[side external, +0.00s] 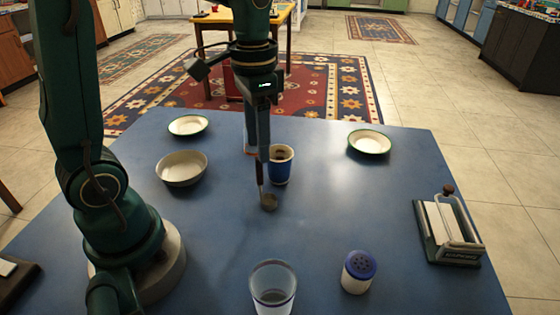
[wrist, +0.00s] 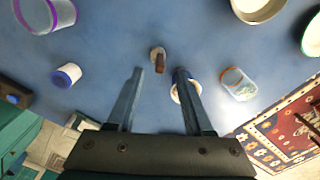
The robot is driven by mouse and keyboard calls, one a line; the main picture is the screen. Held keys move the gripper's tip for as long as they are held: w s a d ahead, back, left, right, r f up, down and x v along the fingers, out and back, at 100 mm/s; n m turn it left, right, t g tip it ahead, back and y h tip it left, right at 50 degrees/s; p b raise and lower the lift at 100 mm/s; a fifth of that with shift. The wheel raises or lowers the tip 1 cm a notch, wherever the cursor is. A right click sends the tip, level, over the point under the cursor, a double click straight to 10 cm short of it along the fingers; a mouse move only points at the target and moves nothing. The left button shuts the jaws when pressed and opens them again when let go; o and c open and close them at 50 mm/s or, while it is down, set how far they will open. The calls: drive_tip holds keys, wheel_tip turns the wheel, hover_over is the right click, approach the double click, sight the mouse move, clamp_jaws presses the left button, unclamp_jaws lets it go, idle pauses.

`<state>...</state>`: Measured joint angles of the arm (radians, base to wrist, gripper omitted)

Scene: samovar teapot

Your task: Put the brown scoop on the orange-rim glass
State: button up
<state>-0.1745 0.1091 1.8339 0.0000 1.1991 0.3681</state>
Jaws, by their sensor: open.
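The brown scoop (side external: 269,202) is on the blue table just below my gripper (side external: 261,183). In the wrist view its brown handle (wrist: 160,64) points toward the gap between the fingertips, with its small bowl beyond. My gripper (wrist: 157,72) is open, with one finger on each side of the handle's line and clear space to both. Whether the handle lies between the jaws in depth is hard to tell. A clear glass with an orange edge (wrist: 238,84) stands right of the right finger in the wrist view. In the side view it is mostly hidden behind my gripper.
A blue cup (side external: 281,170) stands close beside my gripper, partly behind the right finger in the wrist view. The table's right middle is clear.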

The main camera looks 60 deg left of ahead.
sight(260, 181)
wheel_tip(260, 181, down, 12)
drive_tip(key=shift+r, duration=0.25)
idle(0.3)
drive_tip(key=shift+c, duration=0.4)
clamp_jaws()
